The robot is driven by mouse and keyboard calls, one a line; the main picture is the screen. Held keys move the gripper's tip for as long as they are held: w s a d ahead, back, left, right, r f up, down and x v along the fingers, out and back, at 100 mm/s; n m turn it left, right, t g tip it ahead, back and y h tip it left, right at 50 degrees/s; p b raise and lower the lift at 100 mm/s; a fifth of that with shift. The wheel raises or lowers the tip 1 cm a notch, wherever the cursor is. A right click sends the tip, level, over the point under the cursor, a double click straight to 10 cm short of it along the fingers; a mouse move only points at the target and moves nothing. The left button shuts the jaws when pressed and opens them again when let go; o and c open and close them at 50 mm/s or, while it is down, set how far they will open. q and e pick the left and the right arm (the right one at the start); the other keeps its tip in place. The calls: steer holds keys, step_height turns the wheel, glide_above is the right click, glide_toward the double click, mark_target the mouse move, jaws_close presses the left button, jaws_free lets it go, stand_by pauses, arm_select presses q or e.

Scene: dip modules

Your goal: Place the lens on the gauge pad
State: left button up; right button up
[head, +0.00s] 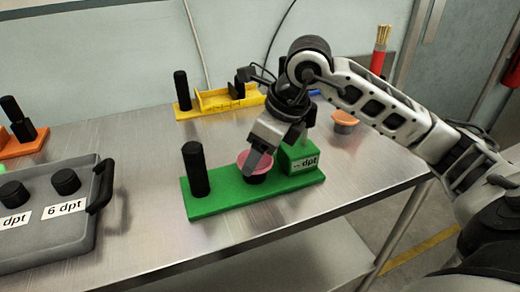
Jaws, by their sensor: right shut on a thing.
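A green gauge stand (225,203) lies on the metal table, with a black post (196,168) at its left and a raised green block (299,155) labelled "dpt" at its right. The label's number is too small to read. A round pink-topped piece with a dark lower part, seemingly the lens (245,158), is over the stand between post and block. My right gripper (258,162) comes down from above and is shut on it. The fingers hide part of it, and I cannot tell whether it touches the pad. My left gripper is not in view.
A grey tray (40,247) with black knobs and "6 dpt" labels stands at left. A yellow stand (215,104) is behind, an orange one (12,148) at far left. An orange-topped cup (344,120) and a red holder (378,58) are at right, near my arm.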

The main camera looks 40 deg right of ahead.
steer(key=shift+f, duration=0.2)
steer(key=o, duration=0.9)
steer(key=shift+o, duration=0.2)
steer(key=shift+r, duration=0.3)
steer(key=v, duration=1.2)
steer(key=shift+p, duration=0.3)
steer(key=shift+f, duration=0.1)
